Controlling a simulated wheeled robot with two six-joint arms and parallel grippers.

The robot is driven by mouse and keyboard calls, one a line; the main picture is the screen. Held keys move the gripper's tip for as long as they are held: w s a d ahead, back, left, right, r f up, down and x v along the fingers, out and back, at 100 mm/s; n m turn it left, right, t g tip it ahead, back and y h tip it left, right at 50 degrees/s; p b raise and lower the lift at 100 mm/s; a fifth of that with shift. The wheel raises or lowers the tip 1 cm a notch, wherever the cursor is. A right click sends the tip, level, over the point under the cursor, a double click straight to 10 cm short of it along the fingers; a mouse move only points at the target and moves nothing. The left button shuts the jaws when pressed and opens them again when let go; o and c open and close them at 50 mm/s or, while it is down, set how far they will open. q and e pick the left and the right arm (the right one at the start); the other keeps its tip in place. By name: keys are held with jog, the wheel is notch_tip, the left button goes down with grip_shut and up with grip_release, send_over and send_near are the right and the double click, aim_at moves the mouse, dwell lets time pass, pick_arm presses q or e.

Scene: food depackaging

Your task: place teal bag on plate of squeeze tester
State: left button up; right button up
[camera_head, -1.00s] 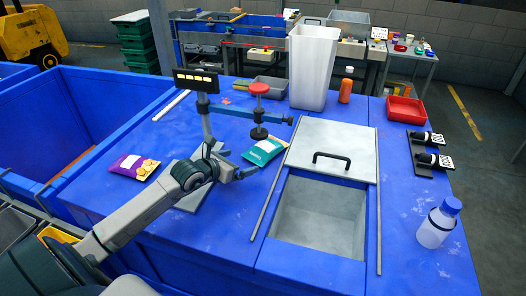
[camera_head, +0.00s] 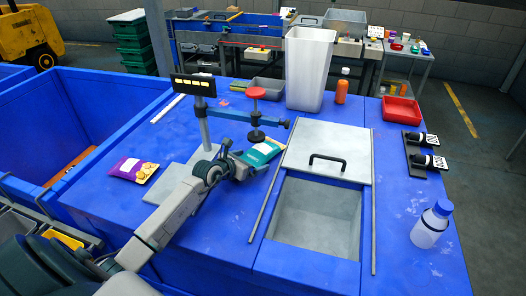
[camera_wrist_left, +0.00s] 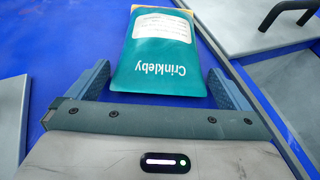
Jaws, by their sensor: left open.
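The teal bag (camera_head: 263,152), labelled "Crinkleby", lies on the blue table right of the squeeze tester. In the left wrist view the teal bag (camera_wrist_left: 163,55) has its near end between the two fingers of my left gripper (camera_wrist_left: 157,78). The gripper is open, with a gap on each side of the bag. In the head view my left gripper (camera_head: 243,166) is at the bag's near left end. The squeeze tester has a display (camera_head: 195,85), a red knob (camera_head: 256,93) above a round press head (camera_head: 256,135), and a grey plate (camera_head: 172,183), partly hidden by my arm.
A purple bag (camera_head: 133,168) lies left of the tester plate. A metal bin with a sliding lid (camera_head: 327,150) and rails is right of the teal bag. A white container (camera_head: 306,70), orange bottle (camera_head: 342,88), red tray (camera_head: 401,110) and clear bottle (camera_head: 432,225) stand further right.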

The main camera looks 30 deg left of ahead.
aim_at(259, 152)
pick_arm(q)
jog(key=c, duration=0.9)
jog(key=shift+r, duration=0.2)
jog(key=shift+r, duration=0.2)
jog(key=shift+s+d+r+b, duration=0.15)
jog(key=shift+s+r+b, duration=0.05)
jog(key=shift+r+b, duration=0.4)
jog(key=shift+s+d+r+b, duration=0.1)
jog(key=shift+s+r+b, duration=0.1)
jog(key=shift+r+b, duration=0.35)
jog(key=s+d+b, duration=0.1)
jog(key=s+d, duration=0.1)
jog(key=s, duration=0.2)
jog(key=s+d+r+b, duration=0.1)
jog(key=s+d, duration=0.2)
jog(key=s, duration=0.1)
jog(key=s+d+r+b, duration=0.1)
jog(key=s+d+b, duration=0.1)
jog(key=s+d, duration=0.1)
jog(key=shift+s, duration=0.9)
jog(key=s+d+m+h, duration=0.1)
jog(key=d+m+h, duration=0.1)
jog(key=d, duration=0.4)
jog(key=s+d+m+g+h, duration=0.1)
jog(key=d+m+h, duration=0.1)
jog(key=d, duration=0.5)
jog(key=shift+s+h, duration=0.3)
